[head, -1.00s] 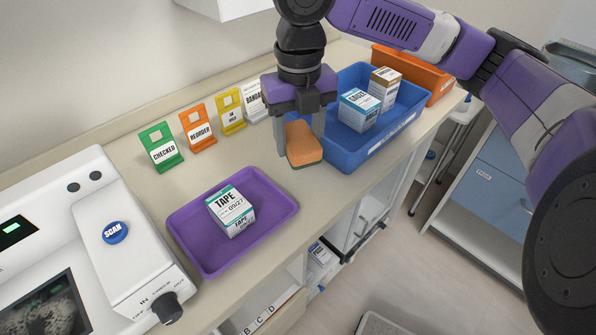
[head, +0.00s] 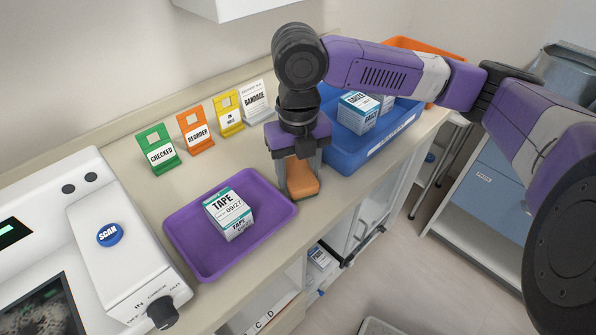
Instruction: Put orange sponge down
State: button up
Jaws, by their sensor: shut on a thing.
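The orange sponge (head: 301,178) is between the fingers of my gripper (head: 300,187), which is shut on it. The sponge is low over the counter, in the gap between the purple tray and the blue bin. Its underside is close to the counter top; I cannot tell whether it touches. The upper part of the sponge is partly hidden by the gripper.
A purple tray (head: 182,252) holding a tape box (head: 229,212) lies to the left. A blue bin (head: 368,158) with boxes stands to the right, an orange bin (head: 425,46) behind it. Coloured signs (head: 157,148) line the wall side. A white scan machine (head: 122,262) is at the left.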

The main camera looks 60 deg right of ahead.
aim_at(298, 172)
jog(key=shift+f, duration=0.15)
jog(key=o, duration=1.2)
notch_tip(298, 172, up, 12)
jog(key=shift+r+p, duration=0.2)
jog(key=shift+p, duration=0.5)
